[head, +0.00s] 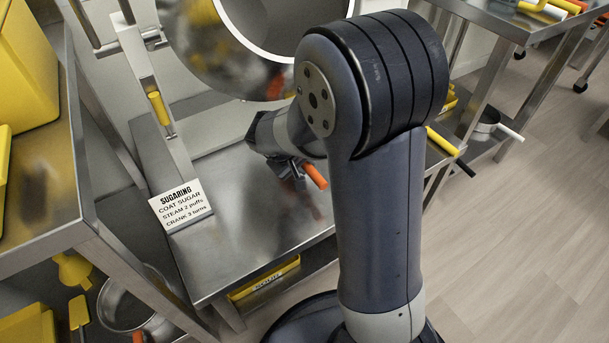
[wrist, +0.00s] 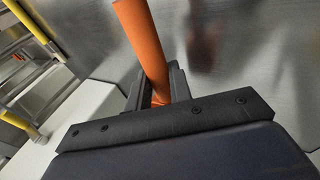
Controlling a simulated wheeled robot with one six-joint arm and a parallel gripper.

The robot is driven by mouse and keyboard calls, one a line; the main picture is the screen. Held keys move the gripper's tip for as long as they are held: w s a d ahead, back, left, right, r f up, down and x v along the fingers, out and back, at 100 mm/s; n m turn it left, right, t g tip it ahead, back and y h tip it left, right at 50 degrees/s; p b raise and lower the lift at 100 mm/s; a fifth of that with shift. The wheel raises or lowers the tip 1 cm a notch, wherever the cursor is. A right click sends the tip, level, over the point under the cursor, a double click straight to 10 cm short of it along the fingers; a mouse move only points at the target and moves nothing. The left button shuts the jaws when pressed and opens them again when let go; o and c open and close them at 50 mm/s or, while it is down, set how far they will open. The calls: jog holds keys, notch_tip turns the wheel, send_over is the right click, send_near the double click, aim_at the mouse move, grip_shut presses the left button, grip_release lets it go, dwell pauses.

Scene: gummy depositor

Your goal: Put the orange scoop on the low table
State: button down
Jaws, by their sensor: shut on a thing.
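The orange scoop shows as an orange handle (head: 315,176) sticking out of my gripper (head: 291,168) in the head view. In the wrist view the orange handle (wrist: 142,45) stands up from between the dark jaws of my gripper (wrist: 158,88). My gripper is shut on it. The scoop's bowl is hidden. A low steel table (head: 245,240) lies below my gripper, and its surface fills much of the wrist view. I cannot tell whether the scoop touches the table top.
A sugaring sign (head: 181,206) stands at the table's left side. A large metal drum (head: 225,50) is above and behind my gripper. A yellow labelled bin (head: 264,278) sits under the table's front edge. The table top in front of my gripper is clear.

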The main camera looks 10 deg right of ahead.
notch_tip(320, 180, down, 3)
jog(key=shift+f+b, duration=0.15)
jog(key=shift+b, duration=0.25)
jog(key=shift+f, duration=0.1)
jog(key=shift+f+b, duration=0.4)
jog(key=shift+b, duration=0.15)
jog(key=shift+f, duration=0.15)
jog(key=c, duration=1.3)
grip_release()
jog(key=shift+r, duration=0.35)
jog(key=p+v, duration=0.5)
jog(key=v, duration=0.7)
jog(key=shift+r, duration=0.35)
